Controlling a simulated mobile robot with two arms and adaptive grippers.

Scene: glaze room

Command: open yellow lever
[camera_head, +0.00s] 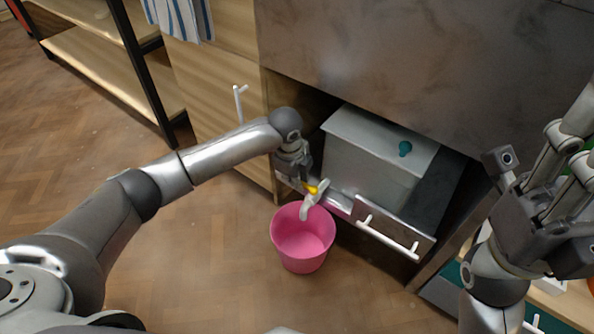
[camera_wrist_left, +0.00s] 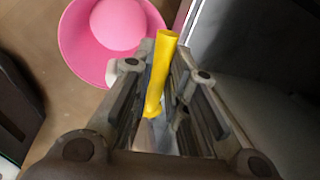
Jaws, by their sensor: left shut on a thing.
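The yellow lever (camera_wrist_left: 160,72) stands between the fingers of my left gripper (camera_wrist_left: 158,85) in the left wrist view, and the fingers are shut on it. In the head view my left gripper (camera_head: 306,178) is at the spout, and only a small part of the yellow lever (camera_head: 311,189) shows below the fingers. The pale spout (camera_head: 308,207) points down over the pink bucket (camera_head: 302,243), which stands on the floor. My right gripper (camera_head: 506,190) is at the right of the head view, away from the lever; its finger opening is not clear.
A drawer front with a white handle (camera_head: 388,236) is to the right of the bucket. A wooden cabinet (camera_head: 215,85) stands behind my left arm.

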